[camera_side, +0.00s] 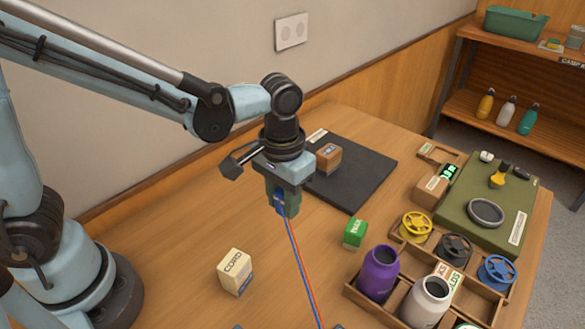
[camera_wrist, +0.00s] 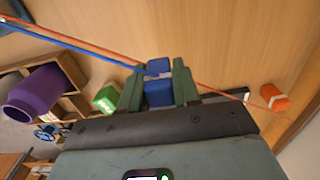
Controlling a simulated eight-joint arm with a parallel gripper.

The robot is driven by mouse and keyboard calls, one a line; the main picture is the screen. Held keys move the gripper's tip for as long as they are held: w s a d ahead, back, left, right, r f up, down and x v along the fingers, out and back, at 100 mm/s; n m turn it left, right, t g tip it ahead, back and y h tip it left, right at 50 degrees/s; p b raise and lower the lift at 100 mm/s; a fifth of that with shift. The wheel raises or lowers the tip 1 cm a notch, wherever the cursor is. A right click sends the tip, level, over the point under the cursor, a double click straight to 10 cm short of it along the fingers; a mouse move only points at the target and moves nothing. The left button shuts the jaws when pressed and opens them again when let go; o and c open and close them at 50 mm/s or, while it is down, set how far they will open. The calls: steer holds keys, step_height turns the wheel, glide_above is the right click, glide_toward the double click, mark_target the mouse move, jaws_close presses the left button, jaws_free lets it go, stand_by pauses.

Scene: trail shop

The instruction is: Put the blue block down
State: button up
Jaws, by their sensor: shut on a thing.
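My gripper (camera_side: 283,207) is above the wooden table, left of the green box and up off the tabletop in the side view. In the wrist view its two green fingers (camera_wrist: 158,78) are shut on the blue block (camera_wrist: 158,94). The block also shows as a small blue patch in the side view (camera_side: 280,203), mostly hidden by the fingers. A smaller blue piece (camera_wrist: 159,66) shows just beyond it in the wrist view. A red-orange and blue cord (camera_side: 299,262) runs from the gripper down to the front edge of the picture.
A cord box (camera_side: 235,272) and a green box (camera_side: 354,234) stand on the table. A dark mat (camera_side: 366,180) bears a brown block (camera_side: 328,158). A wooden tray (camera_side: 357,298) holds purple and white bottles and spools at right. Bare table lies around the cord box.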

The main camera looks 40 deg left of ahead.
steer(key=w+a+f, duration=0.2)
steer(key=w+a, duration=0.1)
steer(key=shift+w+f, duration=0.1)
steer(key=shift+f, duration=2.2)
steer(key=o, duration=1)
steer(key=shift+f, duration=0.1)
steer(key=shift+o, duration=0.2)
step_height(320, 180, up, 12)
steer(key=s+a+r+t, duration=0.1)
steer(key=s+a+t, duration=0.5)
steer(key=a, duration=0.4)
steer(key=shift+s+r+t, duration=0.25)
steer(key=shift+s+t, duration=0.05)
steer(key=shift+t, duration=0.3)
